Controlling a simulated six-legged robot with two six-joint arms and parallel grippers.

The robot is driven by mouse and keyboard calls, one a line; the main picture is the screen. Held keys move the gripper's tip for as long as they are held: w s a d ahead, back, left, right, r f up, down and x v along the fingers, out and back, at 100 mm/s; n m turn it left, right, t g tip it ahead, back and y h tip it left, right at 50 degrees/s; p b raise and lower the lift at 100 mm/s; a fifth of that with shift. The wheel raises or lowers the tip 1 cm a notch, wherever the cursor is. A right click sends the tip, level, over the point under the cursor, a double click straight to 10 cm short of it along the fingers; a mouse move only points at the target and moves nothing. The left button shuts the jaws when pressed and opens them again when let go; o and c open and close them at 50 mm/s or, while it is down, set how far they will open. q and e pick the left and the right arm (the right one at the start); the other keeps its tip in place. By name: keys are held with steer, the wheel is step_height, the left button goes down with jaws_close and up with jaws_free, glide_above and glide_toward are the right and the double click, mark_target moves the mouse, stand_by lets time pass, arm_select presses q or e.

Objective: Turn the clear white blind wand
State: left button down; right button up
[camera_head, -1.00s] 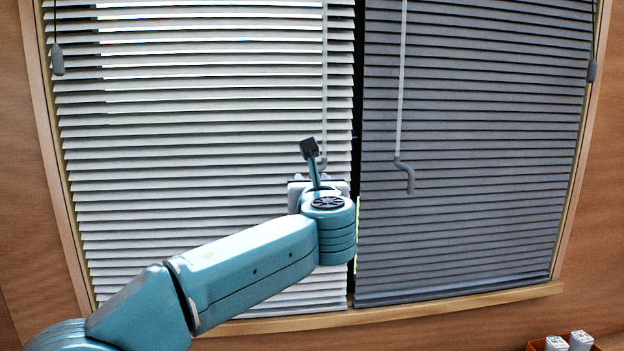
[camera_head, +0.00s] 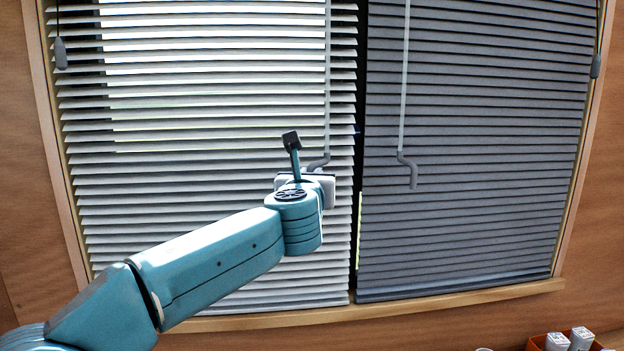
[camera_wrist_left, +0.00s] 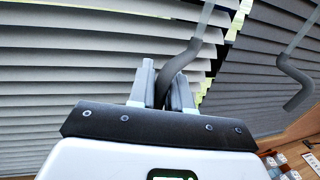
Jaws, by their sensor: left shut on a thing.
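The white blind (camera_head: 200,215) hangs on the left half of the window. Its thin clear wand (camera_head: 327,90) hangs near its right edge and ends in a grey crank handle (camera_head: 319,162). My left gripper (camera_head: 308,179) is at the crank's lower end, its fingertips mostly hidden by my wrist in the head view. In the left wrist view, the fingers of my left gripper (camera_wrist_left: 165,88) are shut on the lower part of the crank handle (camera_wrist_left: 181,61). The slats are partly tilted open, with bright gaps near the top. My right gripper is not in view.
A dark grey blind (camera_head: 480,150) with its own crank wand (camera_head: 403,100) hangs close on the right. Pull cords with tassels (camera_head: 61,54) hang at both outer sides. A wooden sill (camera_head: 450,298) runs below. An orange box (camera_head: 537,342) with white containers stands at lower right.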

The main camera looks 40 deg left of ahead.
arm_select(q)
steer(key=m+t+h+p, duration=0.1)
steer(key=m+h, duration=0.1)
steer(key=h, duration=0.1)
steer(key=a+m+t+h+p, duration=0.1)
steer(key=m+h, duration=0.1)
steer(key=h, duration=0.1)
steer(key=w+a+m+t+h+p, duration=0.1)
steer(key=m+h, duration=0.1)
steer(key=h, duration=0.1)
steer(key=shift+a+r+m+t+p, duration=0.1)
steer(key=shift+m+t+p, duration=0.2)
steer(key=shift+t, duration=0.1)
steer(key=m+h, duration=0.1)
steer(key=h, duration=0.2)
steer(key=shift+w+m, duration=0.25)
steer(key=shift+m, duration=0.15)
steer(key=shift+h, duration=0.4)
steer(key=c, duration=1.2)
jaws_free()
steer(key=shift+o, duration=0.3)
steer(key=shift+y, duration=0.3)
